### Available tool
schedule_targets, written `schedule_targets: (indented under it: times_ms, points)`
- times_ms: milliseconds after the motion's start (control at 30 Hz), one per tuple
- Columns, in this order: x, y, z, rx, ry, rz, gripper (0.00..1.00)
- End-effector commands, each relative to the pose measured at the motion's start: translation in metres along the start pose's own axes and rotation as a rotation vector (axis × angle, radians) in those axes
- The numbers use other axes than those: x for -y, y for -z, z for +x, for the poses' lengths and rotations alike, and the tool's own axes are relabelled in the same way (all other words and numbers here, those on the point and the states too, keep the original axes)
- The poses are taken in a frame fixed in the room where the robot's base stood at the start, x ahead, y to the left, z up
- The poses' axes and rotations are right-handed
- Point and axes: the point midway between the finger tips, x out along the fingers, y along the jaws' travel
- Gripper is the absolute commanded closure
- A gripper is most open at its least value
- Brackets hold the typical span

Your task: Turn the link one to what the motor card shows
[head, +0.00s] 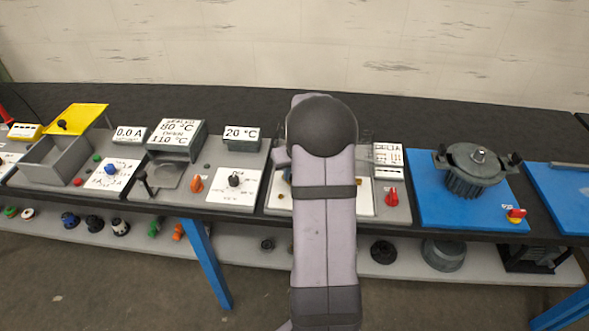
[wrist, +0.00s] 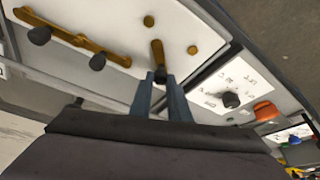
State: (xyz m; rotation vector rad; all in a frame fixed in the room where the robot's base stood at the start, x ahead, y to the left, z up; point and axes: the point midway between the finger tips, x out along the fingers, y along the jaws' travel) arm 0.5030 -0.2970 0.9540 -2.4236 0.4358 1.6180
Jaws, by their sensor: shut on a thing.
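The white terminal board (wrist: 105,18) shows in the wrist view with brass studs and links. A short brass link (wrist: 157,50) stands apart from the others, pointing toward me. My gripper (wrist: 161,76) is shut on the dark knob at its near end. Two other brass links (wrist: 75,40) with black knobs lie end to end in a slanting line at left. In the head view my arm hides most of the board (head: 363,208) and the gripper. The motor card (head: 387,151), at the board's back right, reads DELTA above small diagrams. I see no numbers on the links.
A red switch (head: 391,197) stands right of the board. To its left are a black knob (head: 234,180) on a white card and an orange switch (head: 196,184).

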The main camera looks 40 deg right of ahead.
Motion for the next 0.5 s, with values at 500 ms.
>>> schedule_targets:
  times_ms: [500]
  points:
    - [0.018, -0.001, 0.001, -0.002, -0.139, 0.331, 1.0]
